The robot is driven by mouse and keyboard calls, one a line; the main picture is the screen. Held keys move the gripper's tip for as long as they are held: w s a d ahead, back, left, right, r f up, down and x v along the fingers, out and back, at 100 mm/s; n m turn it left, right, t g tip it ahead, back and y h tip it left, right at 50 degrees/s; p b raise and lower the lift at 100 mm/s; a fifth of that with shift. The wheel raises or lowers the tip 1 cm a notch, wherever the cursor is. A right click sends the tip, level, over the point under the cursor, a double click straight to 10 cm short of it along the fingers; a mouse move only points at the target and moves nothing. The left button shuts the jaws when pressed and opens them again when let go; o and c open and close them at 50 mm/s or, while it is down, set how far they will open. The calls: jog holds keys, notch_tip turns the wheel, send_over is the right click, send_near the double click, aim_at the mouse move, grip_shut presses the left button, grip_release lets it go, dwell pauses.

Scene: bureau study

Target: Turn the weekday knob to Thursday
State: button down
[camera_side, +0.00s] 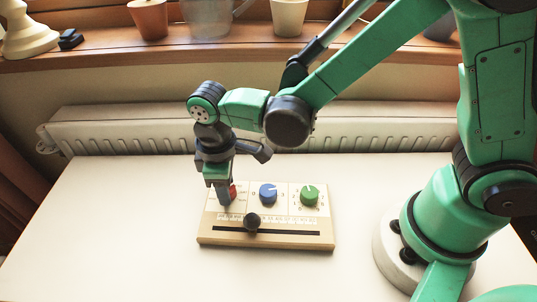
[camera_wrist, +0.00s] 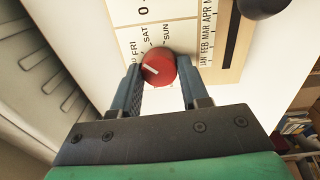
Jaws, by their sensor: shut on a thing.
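The weekday knob is a red round knob (camera_wrist: 158,68) with a white pointer line, on the left end of a cream panel (camera_side: 265,241). The red knob (camera_side: 233,191) also shows in the side view, partly behind my gripper. In the wrist view, FRI, SAT and SUN are readable beside it; the other day labels are cut off or hidden, so I cannot tell which day the line marks. My gripper (camera_wrist: 160,84) points down at the panel, its two fingers on either side of the red knob and shut on it. It also shows in the side view (camera_side: 226,199).
A blue knob (camera_side: 268,193) and a green knob (camera_side: 309,195) sit to the right on the panel. A black slider knob (camera_side: 252,221) stands on a slot in front, close to my gripper. The white table (camera_side: 110,220) around the panel is clear; a radiator (camera_side: 130,130) stands behind.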

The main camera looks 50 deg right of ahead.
jog(key=n, duration=0.4)
jog(key=shift+n, duration=2.2)
jog(key=shift+c, duration=2.1)
grip_release()
jog(key=shift+s+r, duration=0.15)
jog(key=shift+r, duration=2.65)
